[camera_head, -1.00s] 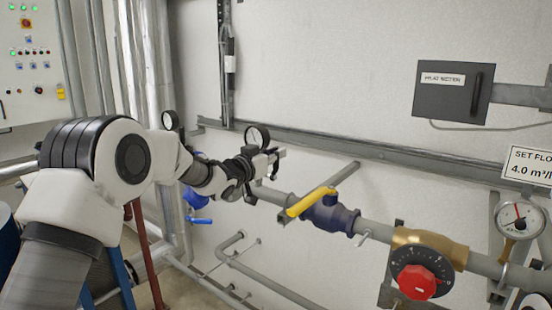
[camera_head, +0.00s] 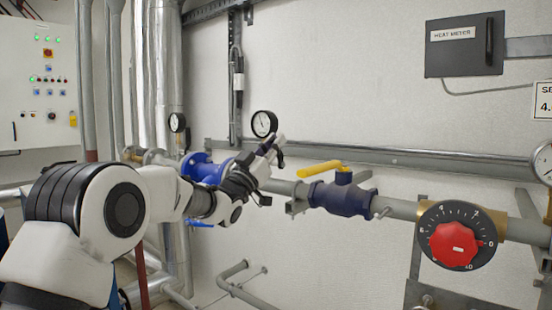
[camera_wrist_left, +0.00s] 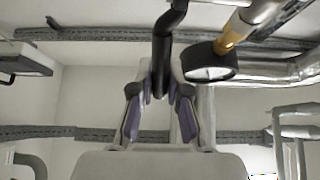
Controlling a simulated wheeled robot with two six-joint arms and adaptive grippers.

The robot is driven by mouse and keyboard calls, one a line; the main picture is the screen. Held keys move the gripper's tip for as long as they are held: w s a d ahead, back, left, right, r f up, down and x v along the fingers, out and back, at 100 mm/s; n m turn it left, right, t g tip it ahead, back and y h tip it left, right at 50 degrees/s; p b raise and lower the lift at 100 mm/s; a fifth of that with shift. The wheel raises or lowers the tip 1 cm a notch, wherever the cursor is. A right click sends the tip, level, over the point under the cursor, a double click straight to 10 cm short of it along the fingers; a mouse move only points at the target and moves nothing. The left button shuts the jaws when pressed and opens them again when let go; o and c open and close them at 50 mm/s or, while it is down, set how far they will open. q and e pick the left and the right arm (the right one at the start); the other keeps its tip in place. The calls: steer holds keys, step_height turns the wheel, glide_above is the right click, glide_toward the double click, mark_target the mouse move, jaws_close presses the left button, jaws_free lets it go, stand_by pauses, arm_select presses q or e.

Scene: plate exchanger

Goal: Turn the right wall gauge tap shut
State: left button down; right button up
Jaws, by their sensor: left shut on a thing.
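The right wall gauge (camera_head: 264,124) has a white dial and black rim, and hangs at the wall just above my left gripper. My left gripper (camera_head: 275,152) is beneath it, and its arm comes in from the left. In the left wrist view, the fingers (camera_wrist_left: 158,97) are closed on the end of a black bent lever (camera_wrist_left: 164,48), which appears to be the gauge tap's handle. A gauge (camera_wrist_left: 211,66) on a brass stem (camera_wrist_left: 232,33) is beside it. In the head view, my gripper hides the tap. My right gripper is not in view.
Another gauge (camera_head: 177,122) is farther left. A blue valve (camera_head: 343,195) with a yellow lever (camera_head: 322,168) sits on the pipe to the right, then a red dial knob (camera_head: 456,243). A heat meter box (camera_head: 465,44) is on the wall.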

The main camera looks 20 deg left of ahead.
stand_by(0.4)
arm_select(q)
steer(key=c, duration=1.4)
jaws_free()
steer(key=v, duration=1.2)
